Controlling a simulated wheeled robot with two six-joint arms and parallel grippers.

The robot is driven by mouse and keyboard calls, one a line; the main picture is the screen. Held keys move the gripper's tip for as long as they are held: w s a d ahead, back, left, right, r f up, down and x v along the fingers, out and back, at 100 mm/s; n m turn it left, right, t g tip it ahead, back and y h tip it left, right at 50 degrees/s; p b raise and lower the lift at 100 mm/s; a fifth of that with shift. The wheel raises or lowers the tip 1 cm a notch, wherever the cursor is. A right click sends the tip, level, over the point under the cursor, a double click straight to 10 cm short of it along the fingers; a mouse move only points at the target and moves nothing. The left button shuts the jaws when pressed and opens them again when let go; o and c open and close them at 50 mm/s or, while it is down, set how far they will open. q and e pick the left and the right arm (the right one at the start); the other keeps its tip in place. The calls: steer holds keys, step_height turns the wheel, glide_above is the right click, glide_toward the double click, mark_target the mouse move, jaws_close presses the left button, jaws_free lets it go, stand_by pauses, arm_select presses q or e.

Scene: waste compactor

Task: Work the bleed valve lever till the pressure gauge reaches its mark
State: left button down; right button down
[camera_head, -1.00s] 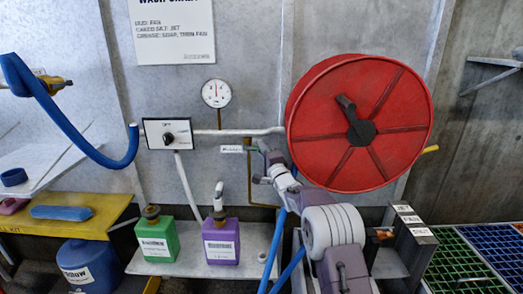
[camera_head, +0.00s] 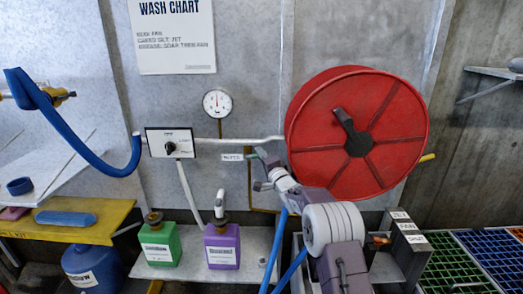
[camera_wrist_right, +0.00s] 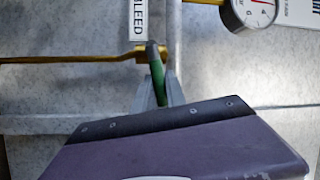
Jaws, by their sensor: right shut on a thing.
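The bleed valve lever (camera_wrist_right: 157,82) has a green grip and sits on a brass pipe under the BLEED label (camera_wrist_right: 139,18). In the wrist view my right gripper (camera_wrist_right: 158,98) is shut on the green grip. The round white pressure gauge (camera_head: 217,103) is on the wall up and left of the gripper. Its needle points about upward, but its mark is too small to read. Part of the gauge (camera_wrist_right: 250,12) also shows in the wrist view. My left gripper is not in view.
A large red hose reel (camera_head: 395,115) is close right of my right gripper. A dial box (camera_head: 169,143) is to the left. Green (camera_head: 160,245) and purple (camera_head: 222,247) bottles stand on a shelf below. A blue hose (camera_head: 80,145) hangs at the far left.

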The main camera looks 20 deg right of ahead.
steer(key=r+n+p, duration=0.1)
steer(key=p, duration=0.1)
steer(key=r+n+g+p, duration=0.1)
steer(key=n+p, duration=0.1)
steer(key=p, duration=0.1)
steer(key=shift+w+a+g, duration=0.1)
steer(key=shift+a+g, duration=0.15)
steer(key=shift+g, duration=0.05)
steer(key=shift+a+n+p, duration=0.2)
steer(key=shift+n+p, duration=0.4)
steer(key=shift+p, duration=0.35)
steer(key=c, duration=1.4)
jaws_free()
steer(key=shift+o, duration=0.2)
steer(key=s+d, duration=0.1)
steer(key=s, duration=0.8)
steer(key=shift+d+r, duration=0.2)
steer(key=shift+r, duration=0.15)
